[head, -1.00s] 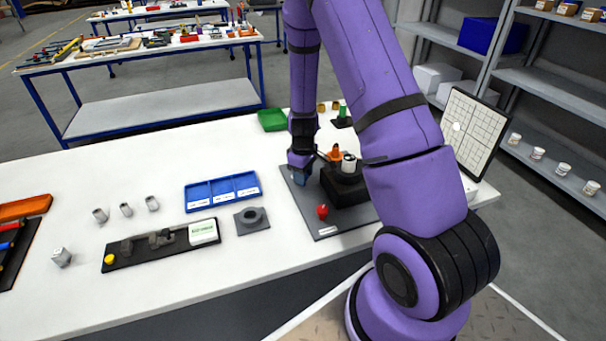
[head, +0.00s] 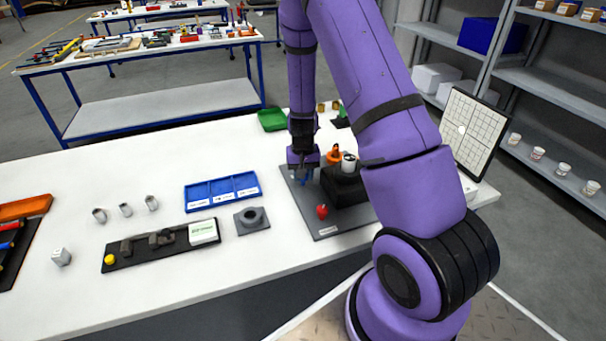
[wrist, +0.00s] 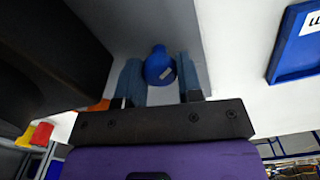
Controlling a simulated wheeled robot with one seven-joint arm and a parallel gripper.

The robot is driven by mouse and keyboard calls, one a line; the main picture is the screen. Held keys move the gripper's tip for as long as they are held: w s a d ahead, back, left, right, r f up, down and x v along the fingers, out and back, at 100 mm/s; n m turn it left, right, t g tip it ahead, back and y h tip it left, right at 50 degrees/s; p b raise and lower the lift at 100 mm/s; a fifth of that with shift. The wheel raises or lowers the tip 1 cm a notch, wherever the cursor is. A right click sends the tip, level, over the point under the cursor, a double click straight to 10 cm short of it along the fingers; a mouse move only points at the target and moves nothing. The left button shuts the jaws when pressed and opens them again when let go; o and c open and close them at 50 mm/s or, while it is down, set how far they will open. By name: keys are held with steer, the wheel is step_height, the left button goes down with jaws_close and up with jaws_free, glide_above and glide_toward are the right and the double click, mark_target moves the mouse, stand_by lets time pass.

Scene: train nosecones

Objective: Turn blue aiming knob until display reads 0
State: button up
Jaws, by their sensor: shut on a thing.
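In the head view my gripper (head: 304,176) points down at the left part of a grey base plate (head: 325,228), left of a black device (head: 345,186). The knob is mostly hidden by the fingers there. I cannot make out a display reading in either view.
A red knob (head: 322,212) stands on the plate in front of the device. An orange part (head: 334,155) stands close to the right of my gripper. A blue tray (head: 222,191) lies left of the plate. A gridded panel (head: 478,130) stands behind right.

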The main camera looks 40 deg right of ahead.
steer(key=m, duration=0.6)
stand_by(0.6)
steer(key=o, duration=0.9)
step_height(320, 180, up, 11)
steer(key=shift+f, duration=0.1)
stand_by(0.5)
